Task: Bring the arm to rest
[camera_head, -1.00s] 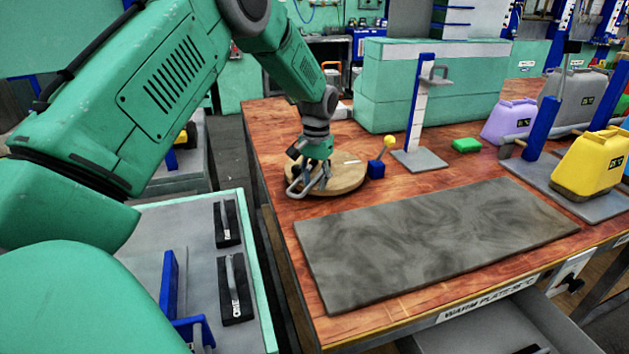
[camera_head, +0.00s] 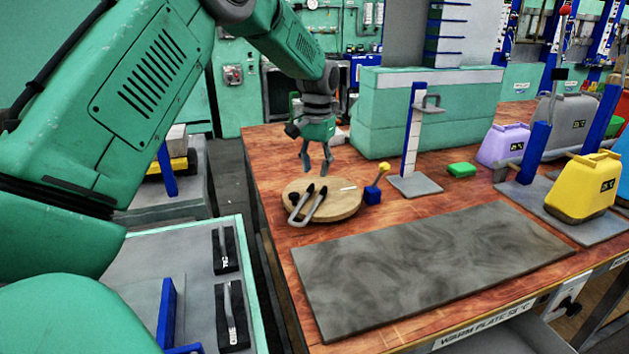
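My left gripper (camera_head: 317,168) hangs fingers-down above the round wooden board (camera_head: 343,204) on the wooden table. Its two fingers are apart with nothing between them, so it is open and empty. Below it, a pair of tongs with black tips (camera_head: 307,204) lies on the board, apart from the fingers. A small pale strip (camera_head: 348,188) also lies on the board. My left arm comes in from the left and fills much of that side. My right gripper is not in view.
A dark grey warm plate (camera_head: 430,265) covers the table's front. A blue block with a yellow knob (camera_head: 373,193) and a blue-white post stand (camera_head: 413,140) are right of the board.

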